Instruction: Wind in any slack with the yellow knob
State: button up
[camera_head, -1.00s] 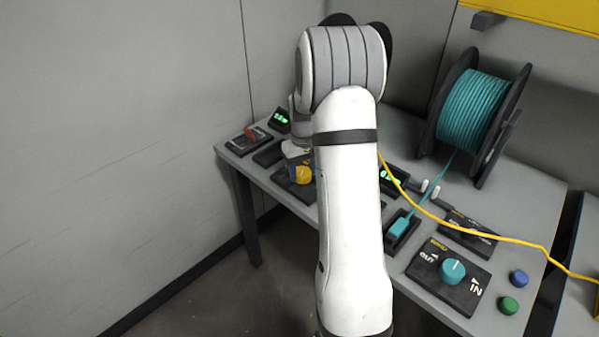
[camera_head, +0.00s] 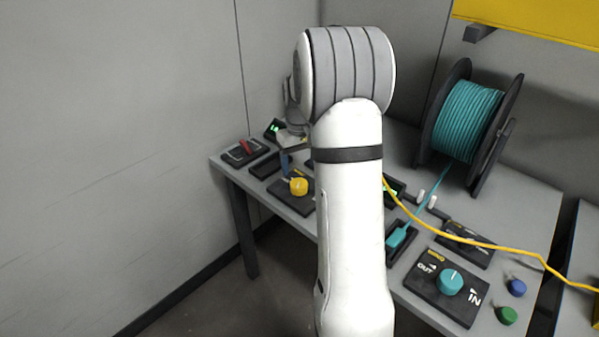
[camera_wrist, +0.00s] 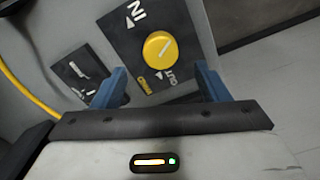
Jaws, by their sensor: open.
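The yellow knob (camera_head: 298,186) stands on a dark panel (camera_head: 277,196) near the front left edge of the table. In the wrist view the yellow knob (camera_wrist: 160,49) has a white pointer line, and its panel (camera_wrist: 187,30) carries the words IN and OUT with arrows. My gripper (camera_wrist: 161,85) is open, with its two blue fingers apart and nothing between them. The knob lies ahead of the fingertips, roughly centred between them and not touched. In the head view my arm hides part of the gripper, and one blue finger (camera_head: 284,165) shows beside the knob.
A teal knob panel (camera_head: 428,289), a blue button (camera_head: 516,288) and a green button (camera_head: 506,315) are at the right. A teal cable spool (camera_head: 468,120) stands at the back. A yellow cable (camera_head: 470,241) crosses the table. A red switch (camera_head: 245,147) is at the far left.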

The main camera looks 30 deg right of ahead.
jog(key=shift+r, duration=0.3)
jog(key=shift+a, duration=0.1)
